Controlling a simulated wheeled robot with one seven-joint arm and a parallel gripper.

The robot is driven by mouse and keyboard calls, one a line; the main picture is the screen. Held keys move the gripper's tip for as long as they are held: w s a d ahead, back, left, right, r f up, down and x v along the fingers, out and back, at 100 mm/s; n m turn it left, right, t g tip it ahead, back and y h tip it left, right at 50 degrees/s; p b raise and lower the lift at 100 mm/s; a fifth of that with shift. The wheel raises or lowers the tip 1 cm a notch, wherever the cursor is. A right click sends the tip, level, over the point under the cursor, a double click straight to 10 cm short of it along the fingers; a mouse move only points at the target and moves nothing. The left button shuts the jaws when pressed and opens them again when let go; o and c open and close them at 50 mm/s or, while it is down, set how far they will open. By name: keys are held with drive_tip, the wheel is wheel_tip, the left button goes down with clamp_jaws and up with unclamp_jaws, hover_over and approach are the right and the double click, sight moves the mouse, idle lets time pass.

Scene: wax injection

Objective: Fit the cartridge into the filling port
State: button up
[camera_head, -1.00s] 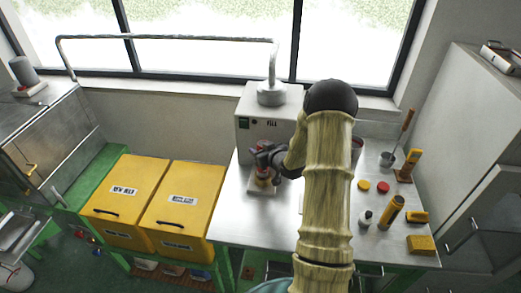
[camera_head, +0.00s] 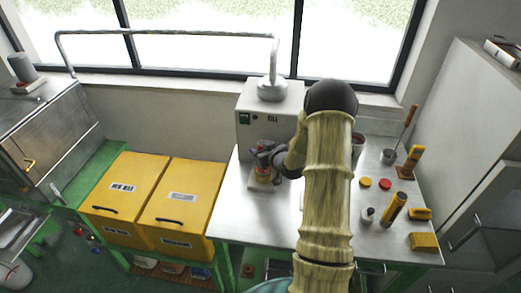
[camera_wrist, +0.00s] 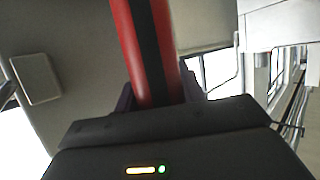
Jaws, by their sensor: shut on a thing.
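My gripper (camera_wrist: 157,102) is shut on the red cartridge (camera_wrist: 147,45), which has a black stripe along it and reaches out beyond the fingers in the wrist view. In the head view my gripper (camera_head: 268,160) is at the front of the white filling machine (camera_head: 247,147), marked FILL. A small pale base (camera_head: 261,187) stands on the table below my gripper. The filling port cannot be made out, and I cannot tell whether the cartridge touches it. My arm hides the machine's right part.
On the steel table (camera_head: 240,222), the right side holds red and yellow caps (camera_head: 375,183), a small bottle (camera_head: 367,215), a yellow tube (camera_head: 393,208) and yellow blocks (camera_head: 423,241). Yellow bins (camera_head: 180,215) stand left of the table. The table's front left is clear.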

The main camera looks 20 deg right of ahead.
drive_tip(key=shift+d+f+b, duration=0.1)
drive_tip(key=shift+f+b, duration=0.55)
drive_tip(key=shift+f, duration=0.2)
drive_tip(key=o, duration=1.2)
drive_tip(key=shift+c, duration=0.2)
drive_tip(key=b+v, duration=0.3)
drive_tip(key=v, duration=1.4)
drive_tip(key=shift+r, duration=0.2)
drive_tip(key=shift+s+r, duration=0.1)
